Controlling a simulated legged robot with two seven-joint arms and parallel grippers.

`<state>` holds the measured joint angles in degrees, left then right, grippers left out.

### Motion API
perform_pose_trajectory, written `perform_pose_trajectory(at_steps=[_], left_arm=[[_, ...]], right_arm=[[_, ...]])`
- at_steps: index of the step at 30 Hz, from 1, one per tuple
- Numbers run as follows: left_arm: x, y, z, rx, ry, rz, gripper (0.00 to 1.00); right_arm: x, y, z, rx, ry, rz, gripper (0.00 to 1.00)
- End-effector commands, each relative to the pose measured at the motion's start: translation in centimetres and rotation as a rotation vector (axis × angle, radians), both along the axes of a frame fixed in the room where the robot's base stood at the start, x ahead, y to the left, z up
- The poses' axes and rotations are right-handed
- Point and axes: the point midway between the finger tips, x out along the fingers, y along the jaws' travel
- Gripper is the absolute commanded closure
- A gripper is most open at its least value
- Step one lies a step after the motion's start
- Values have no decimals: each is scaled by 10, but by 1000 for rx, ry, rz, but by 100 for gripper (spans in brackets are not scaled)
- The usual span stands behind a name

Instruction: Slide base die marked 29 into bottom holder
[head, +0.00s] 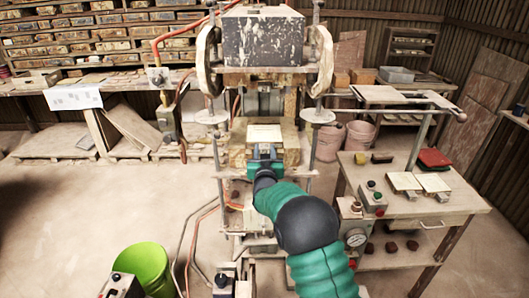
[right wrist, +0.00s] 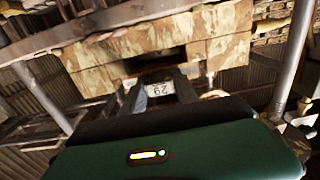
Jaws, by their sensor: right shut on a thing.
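The press's bottom holder (head: 236,158) is a worn, tan, blocky piece low in the press frame, with a pale square plate (head: 264,133) on top. In the right wrist view, the holder (right wrist: 115,48) shows stained tan blocks around a dark slot. My right gripper (head: 264,153) is at the front of the holder, in line with its middle. It is shut on the base die's labelled front part; the label 29 (right wrist: 160,89) shows between the fingers. The rest of the die is hidden, so I cannot tell how deep it sits. My left gripper is not in view.
The grey upper press block (head: 264,38) hangs above, between round side wheels and upright rods. A side table (head: 430,207) with tiles and a button box stands at right.

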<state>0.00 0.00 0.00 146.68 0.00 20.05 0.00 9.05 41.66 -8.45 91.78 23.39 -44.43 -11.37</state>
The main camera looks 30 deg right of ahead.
Motion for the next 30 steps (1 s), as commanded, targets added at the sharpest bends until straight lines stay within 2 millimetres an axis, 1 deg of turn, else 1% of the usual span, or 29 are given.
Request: perform_pose_trajectory(at_steps=[1,15,30], left_arm=[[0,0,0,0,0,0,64],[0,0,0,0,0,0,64],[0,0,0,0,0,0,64]], right_arm=[[1,-1,3,-3,-6,-1,100],[21,-13,3,-3,-6,0,100],[24,-15,3,-3,-6,-1,100]])
